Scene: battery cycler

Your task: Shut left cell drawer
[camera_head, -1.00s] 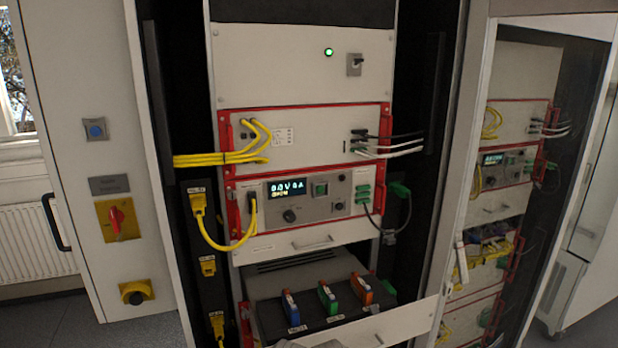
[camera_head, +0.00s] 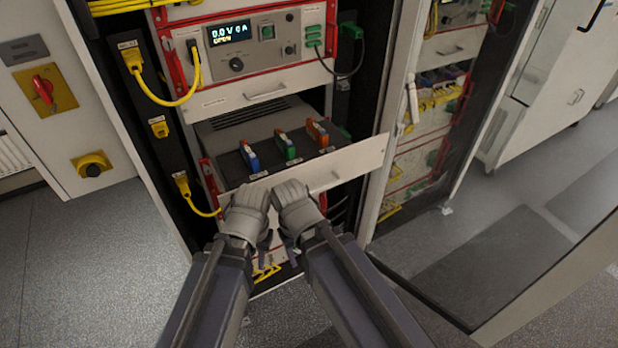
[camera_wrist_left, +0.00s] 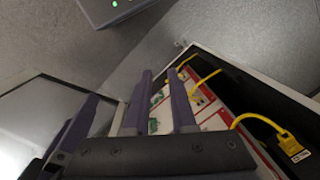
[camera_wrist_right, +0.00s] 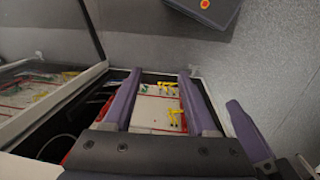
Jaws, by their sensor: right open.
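The left cell drawer (camera_head: 348,168) is pulled out of the left rack, with its pale front panel standing forward of the rack face. Its dark tray holds a blue cell (camera_head: 250,157), a green cell (camera_head: 286,146) and an orange cell (camera_head: 317,133), all upright. My left gripper (camera_head: 264,241) and right gripper (camera_head: 284,244) are side by side in front of and below the drawer front. In the left wrist view, the left gripper's fingers (camera_wrist_left: 162,104) are apart with nothing between them. In the right wrist view, the right gripper's fingers (camera_wrist_right: 160,104) are wide apart and empty. Contact with the panel cannot be told.
A powered instrument (camera_head: 245,55) with a lit display sits above the drawer. Yellow cables (camera_head: 178,98) hang at the left. A second rack (camera_head: 430,110) stands at the right. The grey floor (camera_head: 70,255) is free on the left.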

